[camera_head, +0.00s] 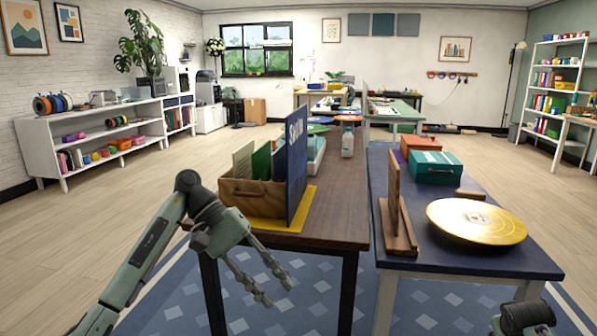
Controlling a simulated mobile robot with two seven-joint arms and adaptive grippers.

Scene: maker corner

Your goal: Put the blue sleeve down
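The blue sleeve (297,165) is a tall dark blue panel with pale lettering. It stands nearly upright at the right side of a wooden crate (241,197), its lower edge at the yellow mat (312,205) on the dark wooden table. Whether it rests on the mat or against the crate is unclear. Green and pale sleeves (262,162) stand in the crate. My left gripper (279,292) is open and empty, low in front of the table's near edge, apart from the sleeve. My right arm shows only partly at bottom right; its fingers are out of view.
The navy table on the right holds a wooden stand (397,215), a gold disc (476,221), a teal box (435,167) and an orange box (420,146). A white bottle (347,142) stands farther back on the wooden table (337,215), whose right front is bare.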

